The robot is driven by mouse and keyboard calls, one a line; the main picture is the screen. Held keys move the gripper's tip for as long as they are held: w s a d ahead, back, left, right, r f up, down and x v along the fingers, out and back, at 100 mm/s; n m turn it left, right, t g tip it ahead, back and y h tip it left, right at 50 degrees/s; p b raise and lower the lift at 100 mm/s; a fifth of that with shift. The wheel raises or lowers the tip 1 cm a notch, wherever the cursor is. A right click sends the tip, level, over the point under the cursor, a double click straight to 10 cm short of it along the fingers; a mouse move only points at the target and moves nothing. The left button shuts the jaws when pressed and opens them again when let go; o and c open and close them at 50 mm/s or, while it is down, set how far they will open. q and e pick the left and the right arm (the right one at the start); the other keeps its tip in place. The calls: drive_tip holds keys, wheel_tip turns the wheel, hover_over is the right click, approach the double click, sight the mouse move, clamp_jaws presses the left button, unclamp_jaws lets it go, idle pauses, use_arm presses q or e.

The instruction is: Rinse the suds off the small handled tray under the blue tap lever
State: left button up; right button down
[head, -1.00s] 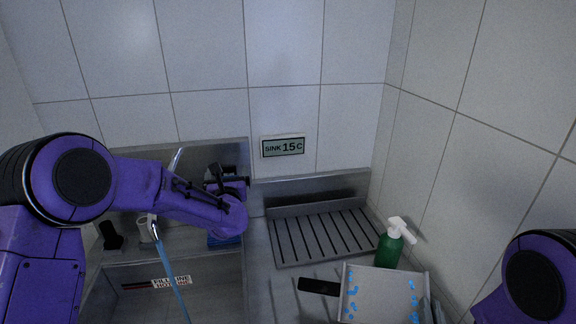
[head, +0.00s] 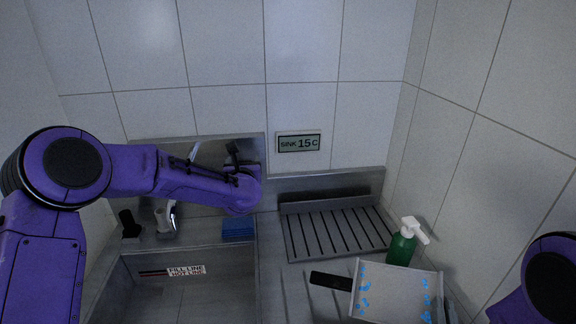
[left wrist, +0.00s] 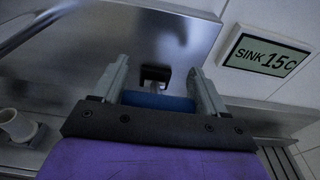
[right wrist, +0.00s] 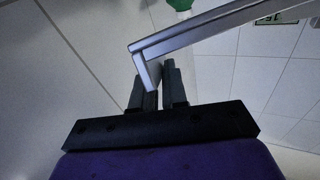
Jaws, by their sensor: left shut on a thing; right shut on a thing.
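The small tray (head: 398,291) is light grey with a black handle (head: 330,281). It is over the right counter in the head view, with blue suds along both sides. The tap spout (head: 172,208) shows partly behind my left arm. No water stream shows below it.
The sink basin (head: 215,290) with a fill-line label lies at lower left. A blue sponge (head: 238,228), a white cup (head: 160,220) and a black item (head: 130,223) stand on its back ledge. A ribbed drainboard (head: 340,236) and a green soap bottle (head: 401,247) are at right.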

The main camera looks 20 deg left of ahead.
use_arm(q)
drive_tip(key=shift+w+r, duration=0.1)
drive_tip(key=shift+r, duration=0.3)
use_arm(e)
drive_tip(key=shift+f, duration=0.1)
use_arm(q)
drive_tip(key=o, duration=1.3)
drive_tip(key=shift+o, duration=0.6)
drive_tip(key=shift+w+f, duration=0.15)
drive_tip(key=shift+f, duration=0.05)
use_arm(e)
drive_tip(key=shift+w, duration=0.15)
use_arm(q)
drive_tip(key=shift+d, duration=0.1)
use_arm(e)
drive_tip(key=shift+d+f, duration=0.1)
use_arm(q)
drive_tip(key=b+v, duration=0.3)
drive_tip(key=v, duration=0.9)
drive_tip(key=shift+b, duration=0.35)
use_arm(e)
wheel_tip(320, 180, down, 4)
drive_tip(key=shift+r, duration=0.1)
